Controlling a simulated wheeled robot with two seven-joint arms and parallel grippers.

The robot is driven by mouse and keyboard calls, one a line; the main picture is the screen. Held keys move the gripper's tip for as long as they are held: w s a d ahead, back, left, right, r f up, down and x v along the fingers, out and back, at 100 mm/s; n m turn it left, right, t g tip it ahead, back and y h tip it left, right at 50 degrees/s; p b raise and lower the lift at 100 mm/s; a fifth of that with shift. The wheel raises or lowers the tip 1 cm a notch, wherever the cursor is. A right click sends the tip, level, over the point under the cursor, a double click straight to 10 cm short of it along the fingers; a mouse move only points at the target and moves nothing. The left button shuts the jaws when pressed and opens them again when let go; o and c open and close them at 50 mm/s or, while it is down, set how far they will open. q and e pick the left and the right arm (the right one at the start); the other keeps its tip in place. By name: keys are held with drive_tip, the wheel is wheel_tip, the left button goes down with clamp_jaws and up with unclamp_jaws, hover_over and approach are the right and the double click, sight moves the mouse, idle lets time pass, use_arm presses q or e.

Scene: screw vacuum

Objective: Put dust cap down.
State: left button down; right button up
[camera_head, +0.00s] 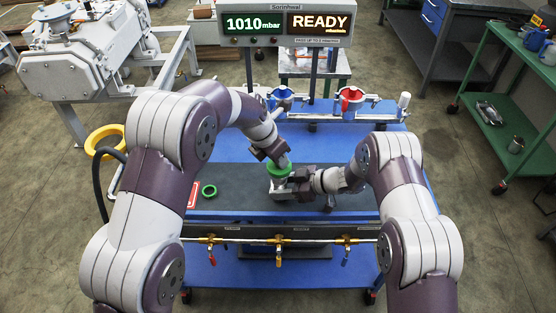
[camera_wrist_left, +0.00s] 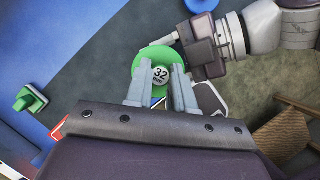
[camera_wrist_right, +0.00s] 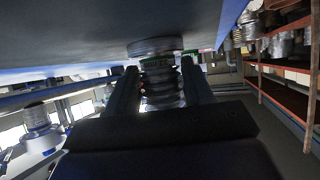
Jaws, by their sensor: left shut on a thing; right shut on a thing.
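A green dust cap (camera_head: 279,169) is between the fingers of my left gripper (camera_head: 277,159), in front of me. In the left wrist view the round green cap (camera_wrist_left: 143,59) carries a "32" label, and the left fingers (camera_wrist_left: 160,90) are on it. My right gripper (camera_head: 296,184) is shut on a ribbed metal fitting (camera_wrist_right: 160,88), just below the cap. In the head view the fitting (camera_head: 281,189) is partly hidden by the cap and grippers; I cannot tell whether the cap touches it. Another green cap (camera_head: 209,190) lies on the dark mat to the left.
The dark mat (camera_head: 235,180) on the blue bench has bare room around the loose cap. A rail with several valves (camera_head: 279,240) runs along the front.

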use_arm(q)
drive_tip(key=shift+f, duration=0.6)
drive_tip(key=shift+f, duration=0.1)
drive_tip(key=shift+f, duration=0.35)
drive_tip(key=c, duration=1)
unclamp_jaws()
drive_tip(key=v, duration=1.2)
drive_tip(key=shift+r, duration=0.45)
use_arm(e)
drive_tip(key=o, duration=0.9)
